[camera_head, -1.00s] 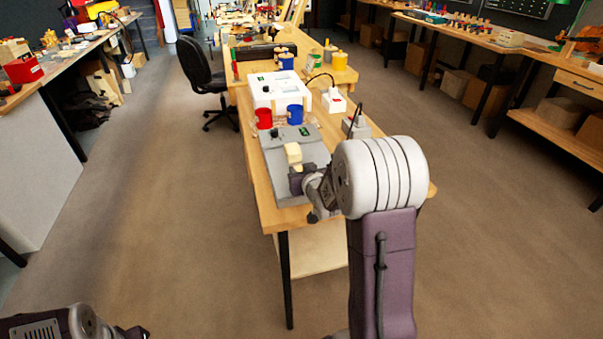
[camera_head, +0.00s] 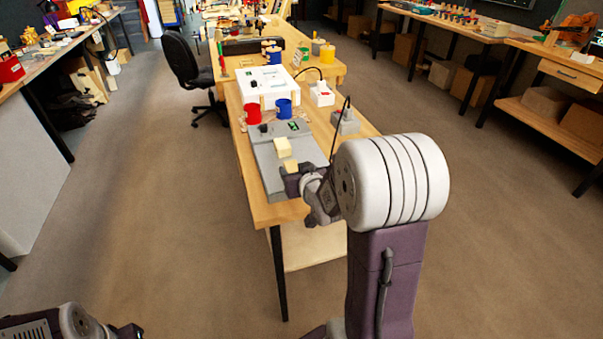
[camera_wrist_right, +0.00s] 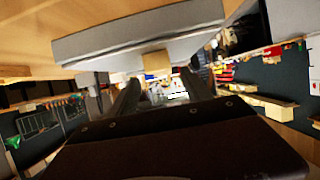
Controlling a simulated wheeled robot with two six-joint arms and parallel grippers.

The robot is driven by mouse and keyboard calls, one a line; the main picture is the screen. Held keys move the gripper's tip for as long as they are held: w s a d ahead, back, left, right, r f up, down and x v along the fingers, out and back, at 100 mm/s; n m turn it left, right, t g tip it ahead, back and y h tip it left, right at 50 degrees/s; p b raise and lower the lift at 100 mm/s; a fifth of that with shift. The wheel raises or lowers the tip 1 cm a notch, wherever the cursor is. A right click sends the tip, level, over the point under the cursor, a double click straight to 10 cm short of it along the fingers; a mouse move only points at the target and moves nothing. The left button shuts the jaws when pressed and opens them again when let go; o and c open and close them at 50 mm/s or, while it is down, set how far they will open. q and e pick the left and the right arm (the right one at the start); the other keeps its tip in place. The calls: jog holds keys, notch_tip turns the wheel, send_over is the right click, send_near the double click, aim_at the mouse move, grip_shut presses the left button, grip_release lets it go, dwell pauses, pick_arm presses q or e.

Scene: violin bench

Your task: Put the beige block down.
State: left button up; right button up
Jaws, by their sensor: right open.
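The beige block (camera_head: 282,147) sits on the grey panel (camera_head: 268,160) on the wooden bench in the head view. A smaller beige piece (camera_head: 290,166) shows just in front of it, close to my right gripper (camera_head: 290,180); I cannot tell whether it is separate. In the right wrist view a beige block (camera_wrist_right: 157,62) stands against the grey panel (camera_wrist_right: 140,35), beyond the fingertips of my open right gripper (camera_wrist_right: 158,85), with nothing seen between the fingers. My left gripper (camera_head: 130,331) is partly in view at the bottom left, its jaws unclear.
A red cup (camera_head: 252,114) and a blue cup (camera_head: 284,108) stand behind the panel, before a white box (camera_head: 268,84). A grey box with a cable (camera_head: 345,121) is to the right.

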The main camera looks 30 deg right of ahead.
jog(key=b+v, duration=0.4)
jog(key=v, duration=0.2)
jog(key=shift+s, duration=0.25)
jog(key=shift+r, duration=0.1)
jog(key=shift+a, duration=0.1)
